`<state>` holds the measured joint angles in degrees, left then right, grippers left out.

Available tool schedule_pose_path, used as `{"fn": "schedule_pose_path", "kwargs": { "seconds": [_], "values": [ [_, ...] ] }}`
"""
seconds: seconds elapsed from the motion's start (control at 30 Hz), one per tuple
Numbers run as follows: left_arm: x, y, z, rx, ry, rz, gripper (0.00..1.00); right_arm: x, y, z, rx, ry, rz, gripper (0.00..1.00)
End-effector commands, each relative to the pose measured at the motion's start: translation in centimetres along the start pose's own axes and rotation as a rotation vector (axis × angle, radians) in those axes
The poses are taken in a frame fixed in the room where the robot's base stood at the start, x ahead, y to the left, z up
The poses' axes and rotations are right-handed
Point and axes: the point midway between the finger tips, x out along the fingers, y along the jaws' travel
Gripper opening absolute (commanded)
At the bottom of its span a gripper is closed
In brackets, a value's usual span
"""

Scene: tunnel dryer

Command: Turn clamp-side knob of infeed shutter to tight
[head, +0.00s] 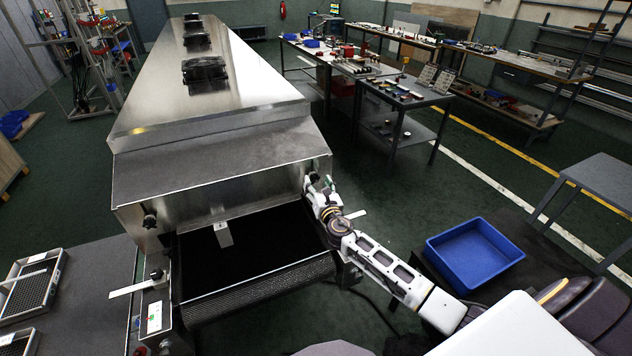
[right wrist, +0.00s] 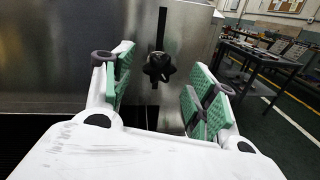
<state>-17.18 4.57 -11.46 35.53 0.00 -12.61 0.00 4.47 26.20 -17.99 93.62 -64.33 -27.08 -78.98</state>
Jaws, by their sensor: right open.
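The infeed shutter (head: 240,196) is the metal plate above the dark mouth of the steel tunnel dryer. In the head view a dark knob (head: 313,177) shows at the shutter's right end, partly hidden by my gripper. Another black knob (head: 150,219) is at its left end. My right gripper (head: 322,187) is at the right end. In the right wrist view its green-padded fingers (right wrist: 158,78) are spread, with the knob beyond and between them. Contact is not visible.
A dark mesh belt (head: 270,284) runs out below the mouth. A further black knob (head: 156,275) is on the left side rail. A blue bin (head: 473,256) stands right of my right arm. Metal trays (head: 32,287) lie on the left table. Workbenches stand behind right.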

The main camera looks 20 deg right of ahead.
Motion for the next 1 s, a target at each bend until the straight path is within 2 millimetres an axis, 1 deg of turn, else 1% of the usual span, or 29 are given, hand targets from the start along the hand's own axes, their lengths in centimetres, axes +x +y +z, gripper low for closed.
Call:
{"fn": "schedule_pose_path", "kwargs": {
  "seconds": [0.1,0.3,0.7,0.73,0.77,1.0],
  "values": [
    [0.0,0.0,0.0,0.0,0.0,0.0,0.57,1.0,0.0,0.0,0.0,-0.001,0.0,0.58],
    [0.0,0.0,0.0,0.0,0.0,0.0,0.57,2.0,0.0,0.0,-0.001,0.0,0.0,0.58],
    [0.0,0.0,0.0,0.0,0.0,0.0,0.57,2.2,0.0,0.0,-0.001,0.0,0.001,0.58],
    [0.0,0.0,0.0,0.0,0.0,0.0,0.57,2.2,0.0,0.0,0.0,0.001,0.001,0.56],
    [0.0,0.0,0.0,0.0,0.0,0.0,0.57,2.2,0.0,0.0,0.0,0.001,0.001,0.53],
    [0.0,0.0,0.0,0.0,0.0,0.0,0.57,2.2,0.0,0.0,0.0,0.001,0.0,0.22]
  ]
}}
